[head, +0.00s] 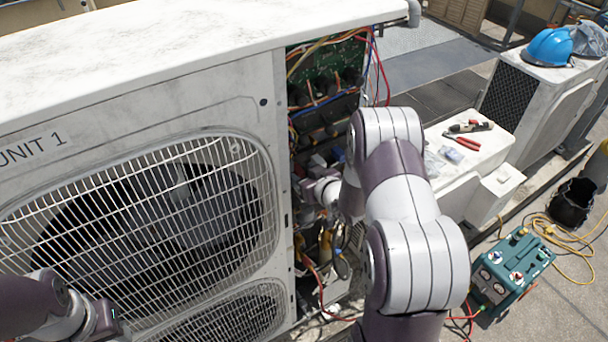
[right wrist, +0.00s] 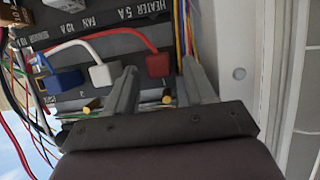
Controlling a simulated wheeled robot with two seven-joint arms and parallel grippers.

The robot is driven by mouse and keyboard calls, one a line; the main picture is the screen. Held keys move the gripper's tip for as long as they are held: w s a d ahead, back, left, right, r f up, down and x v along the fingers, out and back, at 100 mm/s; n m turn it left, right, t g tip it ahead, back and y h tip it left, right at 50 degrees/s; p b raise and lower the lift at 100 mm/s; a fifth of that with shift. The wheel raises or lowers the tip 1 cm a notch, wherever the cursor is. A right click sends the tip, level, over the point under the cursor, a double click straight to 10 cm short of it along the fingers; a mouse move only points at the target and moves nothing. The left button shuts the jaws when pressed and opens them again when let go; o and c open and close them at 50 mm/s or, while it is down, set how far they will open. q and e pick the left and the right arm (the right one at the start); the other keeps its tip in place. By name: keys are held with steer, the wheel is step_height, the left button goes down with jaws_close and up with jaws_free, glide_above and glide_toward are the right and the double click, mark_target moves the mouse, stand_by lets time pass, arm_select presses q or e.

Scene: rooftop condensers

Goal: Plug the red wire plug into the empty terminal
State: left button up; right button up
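In the right wrist view the red plug (right wrist: 158,65) sits on a dark terminal strip, with a red wire arching up and left from it. A white plug (right wrist: 104,74) and a blue plug (right wrist: 65,80) sit to its left. My right gripper (right wrist: 159,66) is open, with its fingertips on either side of the red plug and visible gaps to it. I cannot tell how far the plug is seated, and no empty terminal shows clearly. In the head view my right gripper (head: 308,190) reaches into the open condenser cabinet. My left gripper (head: 105,322) is at the lower left, its fingers unclear.
The label block (right wrist: 120,20) reads FAN and HEATER above the plugs. Loose wires (right wrist: 30,125) hang at the left, and a pale panel (right wrist: 240,60) stands close on the right. The fan grille (head: 150,215) fills the head view's left. Pliers (head: 467,143) lie on a white box.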

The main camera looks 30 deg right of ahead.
steer(key=shift+s, duration=0.3)
steer(key=a+b+v, duration=0.1)
steer(key=b+v, duration=0.2)
steer(key=v, duration=0.9)
steer(key=s+d+f+m+g+h+b, duration=0.25)
steer(key=s+d+f+g, duration=0.25)
steer(key=s+f+g, duration=0.25)
steer(key=s+a+f+n+g+b, duration=0.1)
steer(key=s+a+g+b, duration=0.1)
steer(key=a, duration=0.6)
steer(key=s+a+f+g+y+b, duration=0.1)
steer(key=a+b, duration=0.3)
steer(key=a, duration=0.4)
steer(key=shift+s+a+f+n+g, duration=0.25)
steer(key=shift+s+a+n+g, duration=0.1)
steer(key=shift+s+g, duration=0.45)
